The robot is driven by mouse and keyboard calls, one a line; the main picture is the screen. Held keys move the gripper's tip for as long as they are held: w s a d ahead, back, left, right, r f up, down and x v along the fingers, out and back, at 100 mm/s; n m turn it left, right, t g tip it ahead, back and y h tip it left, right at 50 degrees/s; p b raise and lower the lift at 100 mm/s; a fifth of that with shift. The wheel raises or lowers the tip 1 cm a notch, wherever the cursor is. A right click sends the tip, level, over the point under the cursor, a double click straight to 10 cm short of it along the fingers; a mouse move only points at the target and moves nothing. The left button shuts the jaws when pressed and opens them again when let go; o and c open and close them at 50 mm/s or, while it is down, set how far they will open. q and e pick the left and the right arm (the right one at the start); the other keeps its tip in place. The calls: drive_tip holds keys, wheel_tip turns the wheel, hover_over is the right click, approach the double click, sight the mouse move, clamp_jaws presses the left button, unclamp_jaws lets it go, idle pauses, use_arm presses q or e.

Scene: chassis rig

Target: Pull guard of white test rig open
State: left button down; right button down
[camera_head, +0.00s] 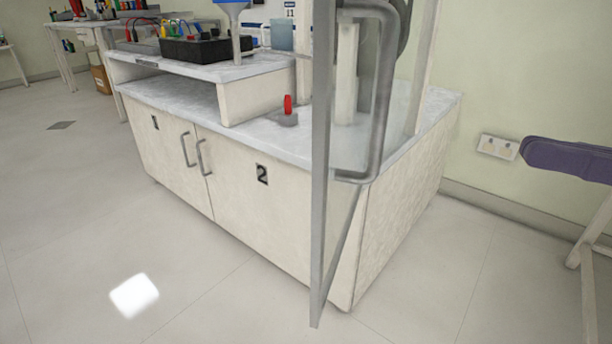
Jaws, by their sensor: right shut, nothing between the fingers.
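The white test rig stands on a white bench and is cut off by the top edge in the head view. Its guard (322,180) is a clear panel with a grey metal frame, standing swung out past the bench's front edge and seen nearly edge-on. A grey U-shaped handle (380,95) is fixed to the guard. A dark curved part (404,28) shows behind the handle; I cannot tell what it is. I can make out neither my left nor my right gripper, and nothing visible touches the handle.
The bench (270,215) has cupboard doors, a "2" label and a raised shelf with a black box (195,48). A red knob (288,104) stands on its top. A purple-seated stool (565,160) is at the right. The floor in front is clear.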

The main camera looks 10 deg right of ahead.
drive_tip(key=n, duration=0.1)
drive_tip(key=g+b, duration=0.1)
drive_tip(key=b, duration=0.1)
approach(331, 135)
drive_tip(key=shift+n+y, duration=0.3)
drive_tip(key=x, duration=0.5)
drive_tip(key=shift+w+a+f, duration=0.15)
drive_tip(key=shift+w, duration=0.05)
use_arm(q)
drive_tip(key=shift+a+f, duration=0.15)
drive_tip(key=shift+f, duration=1.1)
use_arm(e)
drive_tip(key=shift+w+a, duration=0.35)
drive_tip(key=shift+a, duration=0.25)
